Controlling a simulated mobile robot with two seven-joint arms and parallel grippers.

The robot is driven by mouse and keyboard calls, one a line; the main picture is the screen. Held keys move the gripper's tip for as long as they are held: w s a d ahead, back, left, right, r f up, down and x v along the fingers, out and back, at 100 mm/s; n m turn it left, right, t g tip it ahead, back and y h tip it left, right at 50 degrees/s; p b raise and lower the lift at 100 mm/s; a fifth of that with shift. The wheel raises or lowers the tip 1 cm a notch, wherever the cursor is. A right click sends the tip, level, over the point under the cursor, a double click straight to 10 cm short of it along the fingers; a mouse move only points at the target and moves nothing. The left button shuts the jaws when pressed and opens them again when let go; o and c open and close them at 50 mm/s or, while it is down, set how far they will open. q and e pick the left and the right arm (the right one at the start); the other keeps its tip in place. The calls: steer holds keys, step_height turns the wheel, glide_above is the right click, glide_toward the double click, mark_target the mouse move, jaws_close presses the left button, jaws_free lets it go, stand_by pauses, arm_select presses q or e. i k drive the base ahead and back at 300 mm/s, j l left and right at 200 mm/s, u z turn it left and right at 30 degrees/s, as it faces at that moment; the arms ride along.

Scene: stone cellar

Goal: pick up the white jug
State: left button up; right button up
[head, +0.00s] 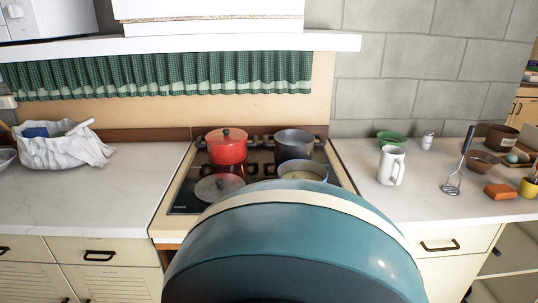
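The white jug (389,166) stands upright on the right-hand white counter, just right of the stove, with its handle on the right side. Nothing covers it in the head view. A green bowl (391,138) sits just behind it. Neither of my grippers shows in the head view, so I cannot see whether they are open or shut. Nothing is seen touching the jug.
Right counter (420,199): salt shaker (427,140), masher (455,172), brown bowl (482,165), orange block (500,191). Stove (184,197): red pot (226,149), grey pots. Left counter (100,205): white bag (62,151). A close teal form blocks the lower middle.

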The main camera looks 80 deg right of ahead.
mark_target(391, 166)
steer(key=z, duration=3.45)
